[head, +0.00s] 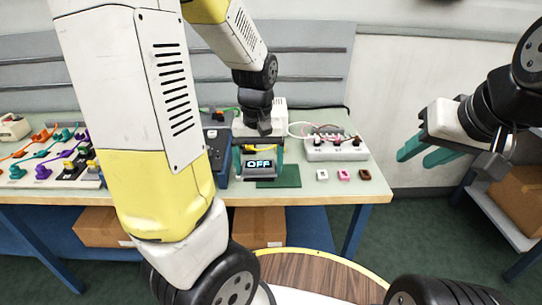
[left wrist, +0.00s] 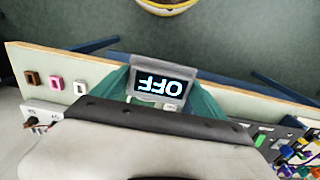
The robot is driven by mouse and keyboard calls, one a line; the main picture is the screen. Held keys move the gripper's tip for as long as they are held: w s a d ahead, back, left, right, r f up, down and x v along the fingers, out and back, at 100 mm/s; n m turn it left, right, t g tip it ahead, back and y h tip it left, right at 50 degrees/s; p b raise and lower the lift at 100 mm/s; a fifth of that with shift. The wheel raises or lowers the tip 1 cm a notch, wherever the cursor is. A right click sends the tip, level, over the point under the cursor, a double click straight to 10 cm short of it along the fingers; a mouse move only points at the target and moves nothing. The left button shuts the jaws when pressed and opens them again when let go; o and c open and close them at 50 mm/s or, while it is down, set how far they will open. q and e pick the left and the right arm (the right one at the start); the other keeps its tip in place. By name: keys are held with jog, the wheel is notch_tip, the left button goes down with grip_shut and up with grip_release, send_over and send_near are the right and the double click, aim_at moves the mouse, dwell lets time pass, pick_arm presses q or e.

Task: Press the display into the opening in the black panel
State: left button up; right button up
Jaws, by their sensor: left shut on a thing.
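The display (head: 258,164) is a small grey-framed unit with a dark screen that reads OFF. My left gripper (head: 260,152) is shut on it, with a teal finger on each side. In the left wrist view the display (left wrist: 160,87) shows upside down between the fingers, in front of the table edge. In the head view it appears just above or at the table near a green mat; the exact gap cannot be told. A dark box (head: 221,172) beside it, partly behind my left arm, may be the black panel; no opening is clearly visible. My right gripper (head: 424,152) is open and empty, right of the table.
A green mat (head: 289,176) lies on the table (head: 372,188). White, pink and brown small parts (head: 344,174) stand to its right. A white terminal block (head: 337,150) with wires is behind them. Several colourful connectors (head: 45,155) lie at left. A round wooden top (head: 318,275) is near me.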

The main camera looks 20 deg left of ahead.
pick_arm(q)
jog(key=w+a, duration=0.3)
jog(key=a, duration=0.3)
jog(key=w+a, duration=0.3)
jog(key=a, duration=0.3)
jog(key=w+a, duration=0.2)
jog(key=a, duration=0.4)
jog(key=shift+w+a, duration=0.35)
jog(key=shift+w, duration=0.05)
dwell(0.7)
jog(key=w+a, duration=0.4)
jog(key=a, duration=0.4)
jog(key=w+a, duration=0.4)
jog(key=a, duration=0.5)
dwell(1.1)
jog(key=shift+w+a, duration=0.45)
jog(key=shift+a, duration=0.4)
jog(key=shift+f, duration=0.1)
jog(key=shift+f, duration=2.7)
